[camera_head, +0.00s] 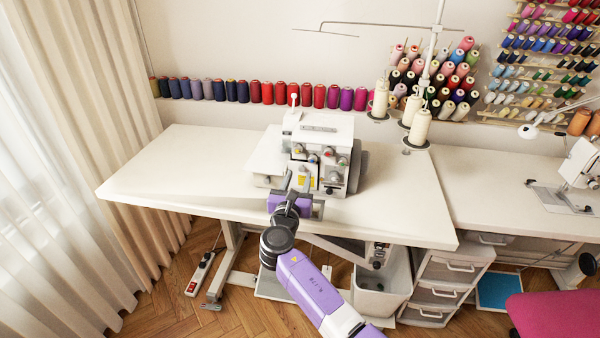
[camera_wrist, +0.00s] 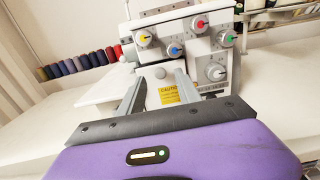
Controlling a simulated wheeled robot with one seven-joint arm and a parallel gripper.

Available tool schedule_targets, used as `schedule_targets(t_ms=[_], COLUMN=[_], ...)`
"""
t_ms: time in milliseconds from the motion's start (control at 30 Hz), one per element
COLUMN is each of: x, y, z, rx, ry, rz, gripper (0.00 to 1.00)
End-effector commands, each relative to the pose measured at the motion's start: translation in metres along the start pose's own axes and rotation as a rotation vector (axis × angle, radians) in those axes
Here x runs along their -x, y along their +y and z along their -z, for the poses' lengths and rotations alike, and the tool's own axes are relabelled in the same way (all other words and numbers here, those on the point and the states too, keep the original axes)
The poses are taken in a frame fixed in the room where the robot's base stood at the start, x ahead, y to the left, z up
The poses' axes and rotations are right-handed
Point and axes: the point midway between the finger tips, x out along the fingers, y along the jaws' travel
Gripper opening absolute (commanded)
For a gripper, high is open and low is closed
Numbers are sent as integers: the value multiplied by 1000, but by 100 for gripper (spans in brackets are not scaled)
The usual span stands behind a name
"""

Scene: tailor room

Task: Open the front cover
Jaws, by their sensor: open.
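A white serger sewing machine (camera_head: 318,150) stands on the white table, with several coloured dials on its upper front. Its lower front, with a yellow caution label (camera_head: 306,183), faces my arm. In the wrist view the front cover (camera_wrist: 160,82) shows below the dials, with the yellow label (camera_wrist: 168,96) on it. My gripper (camera_head: 294,182) is open and empty, with its fingers pointing at the lower front of the machine. In the wrist view the two grey fingers (camera_wrist: 158,86) stand apart on either side of the label. I cannot tell whether the fingertips touch the cover.
The white table (camera_head: 160,180) is clear to the left of the machine. Thread cones (camera_head: 420,125) on a stand rise behind at the right. A row of spools (camera_head: 265,93) lines the wall. A drawer unit (camera_head: 445,280) and a pink chair (camera_head: 555,312) are at the lower right.

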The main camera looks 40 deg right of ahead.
Motion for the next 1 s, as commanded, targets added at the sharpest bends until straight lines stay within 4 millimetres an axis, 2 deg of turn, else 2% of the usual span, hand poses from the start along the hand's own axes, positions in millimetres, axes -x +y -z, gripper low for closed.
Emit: schedule_targets(t_ms=[100,233,600,667,800,833,1000], x=[-18,-31,-37,-37,-37,-37,-37], y=[0,0,0,0,0,0,0], z=[0,0,0,0,0,0,0], rx=[0,-1,-2,-2,-2,-2,-2], ry=[-1,0,1,1,1,1,1], rz=[1,0,0,-1,-1,-1,0], gripper=[40,40,40,30,3,0,0])
